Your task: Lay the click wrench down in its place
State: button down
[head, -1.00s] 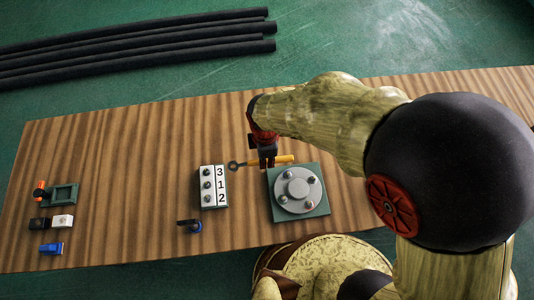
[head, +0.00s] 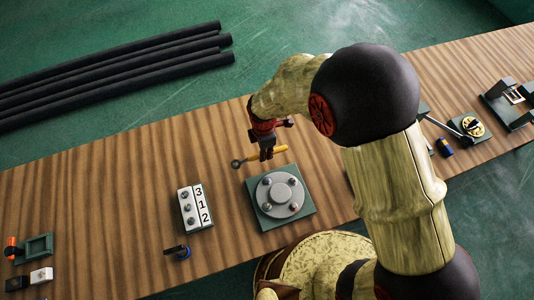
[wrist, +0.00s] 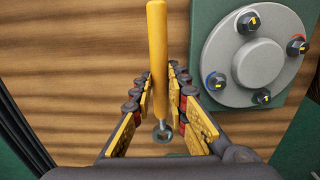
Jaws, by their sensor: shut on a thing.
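The click wrench has a yellow handle and a grey ring end; it shows in the head view (head: 280,149) and in the wrist view (wrist: 158,60). My gripper (head: 266,153) is shut on it, and the wrench lies across between the fingers (wrist: 162,105). In the head view the ring end points left and the handle points right. The wrench is just behind the green plate with the round grey flange (head: 277,194). The flange carries several bolts, with coloured marks in the wrist view. I cannot tell how high the wrench is above the table.
The wooden table (head: 130,180) has free room left of my gripper. A block numbered 3, 1, 2 (head: 196,207) stands left of the flange. A blue-black item (head: 177,252) is in front. Green fixtures stand at the far left (head: 35,248) and far right (head: 511,101).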

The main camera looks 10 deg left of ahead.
jog(key=shift+w+d+f, duration=0.2)
jog(key=shift+w+f, duration=0.25)
jog(key=shift+f, duration=0.15)
jog(key=shift+w+d+f, duration=0.2)
jog(key=shift+w+f, duration=0.25)
jog(key=shift+f, duration=0.1)
jog(key=shift+w+f, duration=0.1)
jog(key=shift+f, duration=1.25)
jog(key=shift+f, duration=0.2)
jog(key=c, duration=1.7)
grip_release()
jog(key=shift+c, duration=0.2)
